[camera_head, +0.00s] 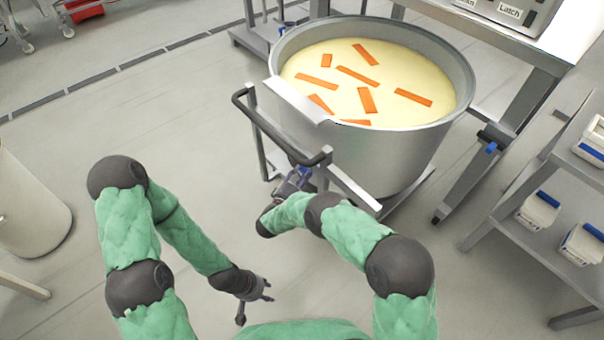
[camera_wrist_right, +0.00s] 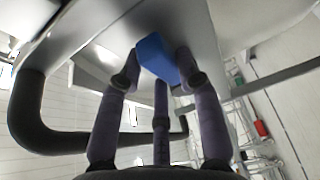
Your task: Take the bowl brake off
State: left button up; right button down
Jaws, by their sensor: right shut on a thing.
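The large steel bowl (camera_head: 400,150) stands on a wheeled trolley and holds a pale yellow mix with several orange strips on top. The trolley has a dark push handle (camera_head: 270,132), which also shows in the right wrist view (camera_wrist_right: 28,110). My right gripper (camera_head: 296,178) is low beside the bowl, below the handle bar. In the right wrist view its fingers (camera_wrist_right: 158,80) are shut on a blue block, the bowl brake (camera_wrist_right: 155,55). My left gripper (camera_head: 258,300) is open and empty above the floor.
A machine stand with a blue-tipped part (camera_head: 491,147) is right of the bowl. A panel marked Latch (camera_head: 505,12) is above it. A shelf (camera_head: 560,240) with white-and-blue tubs stands at the right. A beige bin (camera_head: 28,205) is at the left.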

jog(key=shift+w+a+r+n+g+p, duration=0.15)
jog(key=shift+r+n+g+p, duration=0.45)
jog(key=shift+r+n+p, duration=1.1)
jog(key=shift+w+a+n+g+p, duration=0.2)
jog(key=shift+n+g+p, duration=0.3)
jog(key=shift+p, duration=0.6)
jog(key=shift+w+a+n+g+p, duration=0.1)
jog(key=shift+w+n+g+p, duration=0.2)
jog(key=shift+n+p, duration=0.6)
jog(key=shift+r, duration=0.1)
jog(key=c, duration=0.8)
grip_release()
jog(key=shift+c, duration=0.2)
jog(key=v, duration=1.2)
